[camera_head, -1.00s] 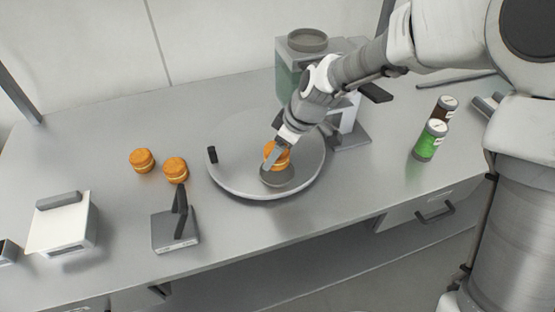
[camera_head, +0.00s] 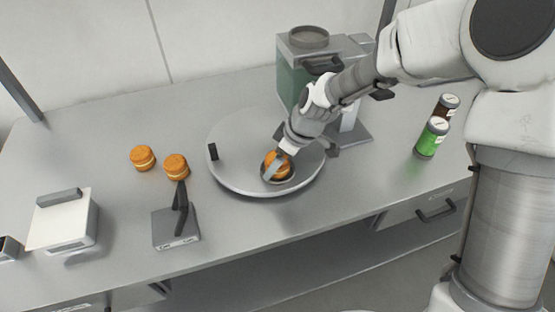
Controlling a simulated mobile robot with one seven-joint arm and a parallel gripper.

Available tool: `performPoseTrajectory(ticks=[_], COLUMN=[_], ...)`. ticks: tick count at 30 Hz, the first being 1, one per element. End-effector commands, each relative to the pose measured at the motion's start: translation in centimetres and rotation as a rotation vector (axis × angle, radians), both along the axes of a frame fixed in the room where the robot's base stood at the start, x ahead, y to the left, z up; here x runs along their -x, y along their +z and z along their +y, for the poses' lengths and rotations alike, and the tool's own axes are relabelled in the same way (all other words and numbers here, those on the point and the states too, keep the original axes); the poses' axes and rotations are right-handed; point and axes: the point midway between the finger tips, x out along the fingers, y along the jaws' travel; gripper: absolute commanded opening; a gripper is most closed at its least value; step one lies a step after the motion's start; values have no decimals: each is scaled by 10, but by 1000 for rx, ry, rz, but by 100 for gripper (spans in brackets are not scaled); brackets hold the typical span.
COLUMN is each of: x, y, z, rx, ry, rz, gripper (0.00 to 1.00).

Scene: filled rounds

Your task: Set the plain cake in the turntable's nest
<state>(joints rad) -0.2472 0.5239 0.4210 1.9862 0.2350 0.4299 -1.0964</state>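The turntable (camera_head: 234,172) is a round grey disc with a small black upright knob at its left edge. Its nest (camera_head: 291,178) is a dark round hollow near the disc's front right. An orange-brown cake (camera_head: 280,166) is at the nest, between the fingers of my gripper (camera_head: 276,167). The gripper points down at it and appears closed around its sides. The fingers hide part of the cake, so I cannot tell whether it rests fully on the nest's floor.
Two cakes with pale middle bands, one (camera_head: 143,158) and another (camera_head: 176,167), stand left of the turntable. A small stand (camera_head: 176,228) and a white box (camera_head: 62,222) are at front left. A green-tanked machine (camera_head: 293,82) stands behind. Green (camera_head: 431,139) and brown (camera_head: 447,108) jars stand right.

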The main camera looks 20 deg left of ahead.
Motion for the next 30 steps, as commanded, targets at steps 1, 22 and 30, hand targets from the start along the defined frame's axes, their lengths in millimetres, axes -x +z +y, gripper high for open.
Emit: performPoseTrajectory(ticks=[1, 22, 30], x=[-1, 2, 4], y=[0, 100, 114], z=[0, -40, -46], rx=[0, -1, 0], ry=[0, -3, 0], rz=[-1, -4, -1], gripper=[100, 100, 100])
